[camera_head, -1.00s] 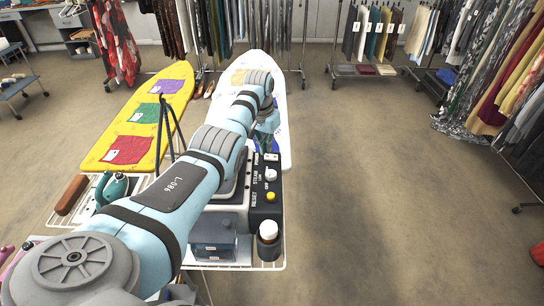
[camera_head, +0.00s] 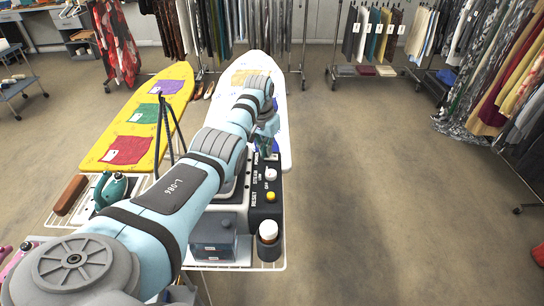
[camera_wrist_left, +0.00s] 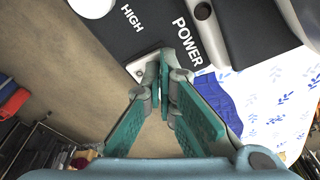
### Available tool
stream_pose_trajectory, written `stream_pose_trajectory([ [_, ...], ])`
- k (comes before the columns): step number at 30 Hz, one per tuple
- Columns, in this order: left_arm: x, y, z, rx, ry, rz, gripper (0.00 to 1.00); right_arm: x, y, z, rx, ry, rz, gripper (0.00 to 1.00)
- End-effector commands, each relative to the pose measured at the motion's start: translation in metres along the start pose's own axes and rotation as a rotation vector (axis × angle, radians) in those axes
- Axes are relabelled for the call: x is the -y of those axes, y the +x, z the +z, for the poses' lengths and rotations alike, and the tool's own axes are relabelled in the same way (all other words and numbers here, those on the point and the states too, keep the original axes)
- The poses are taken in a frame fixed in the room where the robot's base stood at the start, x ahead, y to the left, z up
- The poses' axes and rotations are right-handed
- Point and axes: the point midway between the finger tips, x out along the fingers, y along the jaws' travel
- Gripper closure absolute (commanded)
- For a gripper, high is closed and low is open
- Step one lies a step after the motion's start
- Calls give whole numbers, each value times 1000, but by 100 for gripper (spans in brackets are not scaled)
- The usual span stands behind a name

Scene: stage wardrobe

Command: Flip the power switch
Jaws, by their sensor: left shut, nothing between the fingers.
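The power switch sits on a small metal plate (camera_wrist_left: 148,64) on a black control panel (camera_wrist_left: 150,25), beside the word POWER, in the left wrist view. My left gripper (camera_wrist_left: 168,66) is shut and empty, its teal-padded fingertips at that plate and covering part of it. I cannot tell whether they touch the switch or which way it is set. In the head view the gripper (camera_head: 265,148) is at the far end of the panel (camera_head: 265,212) and hides the switch. My right gripper is not in view.
The panel also carries a white knob (camera_head: 271,175) and a yellow button (camera_head: 270,196). A patterned ironing board (camera_head: 280,105) lies behind, a yellow one (camera_head: 165,105) left. Open floor (camera_head: 370,190) lies right.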

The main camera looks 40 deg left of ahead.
Motion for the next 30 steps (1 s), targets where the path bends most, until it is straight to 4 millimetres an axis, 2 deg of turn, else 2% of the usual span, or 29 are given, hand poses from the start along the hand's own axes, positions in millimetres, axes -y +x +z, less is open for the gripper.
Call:
stream_pose_trajectory([
  [10, 0, 1, 0, -1, 0, 0, 100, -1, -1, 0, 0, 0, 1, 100],
  [17, 0, -27, -4, -1, 0, 0, 100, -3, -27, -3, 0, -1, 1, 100],
  [30, 0, -65, -10, 0, 0, 0, 100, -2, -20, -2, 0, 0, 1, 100],
])
